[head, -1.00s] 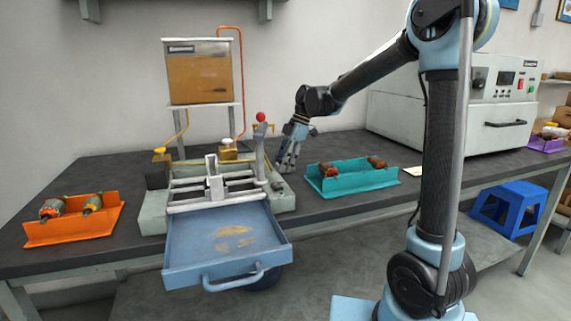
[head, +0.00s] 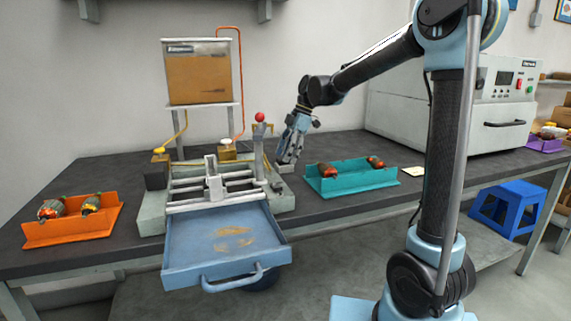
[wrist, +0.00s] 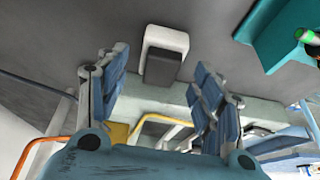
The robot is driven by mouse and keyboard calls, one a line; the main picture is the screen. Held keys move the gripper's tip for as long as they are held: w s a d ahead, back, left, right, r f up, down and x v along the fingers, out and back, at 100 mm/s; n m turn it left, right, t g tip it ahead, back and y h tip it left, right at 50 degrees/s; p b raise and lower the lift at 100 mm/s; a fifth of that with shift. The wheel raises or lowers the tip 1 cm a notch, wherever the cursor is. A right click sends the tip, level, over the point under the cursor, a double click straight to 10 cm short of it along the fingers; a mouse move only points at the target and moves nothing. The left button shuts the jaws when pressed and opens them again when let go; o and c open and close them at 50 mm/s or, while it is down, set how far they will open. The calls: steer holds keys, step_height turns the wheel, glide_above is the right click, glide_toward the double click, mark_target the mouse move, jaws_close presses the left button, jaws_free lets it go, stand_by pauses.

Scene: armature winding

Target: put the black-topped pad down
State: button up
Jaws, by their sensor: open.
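The pad (wrist: 168,55) lies on the dark bench top in the wrist view. It is a pale block with a dark top face. My gripper (wrist: 161,82) is open, with its blue-grey fingers spread apart and nothing between them. The pad shows beyond the fingertips, in the gap between the two fingers, and looks apart from both. In the head view my gripper (head: 286,153) hangs over the bench between the winding fixture and the teal tray. The pad (head: 284,168) is small and partly hidden there, just under the fingertips.
The teal tray (head: 352,184) with two armatures stands right of my gripper. The fixture with its red-knobbed lever (head: 259,145) and open blue drawer (head: 227,242) is on the left. An orange tray (head: 72,231) stands at far left. A white oven (head: 455,100) stands behind right.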

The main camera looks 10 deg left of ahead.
steer(key=v, duration=0.8)
steer(key=shift+r, duration=0.25)
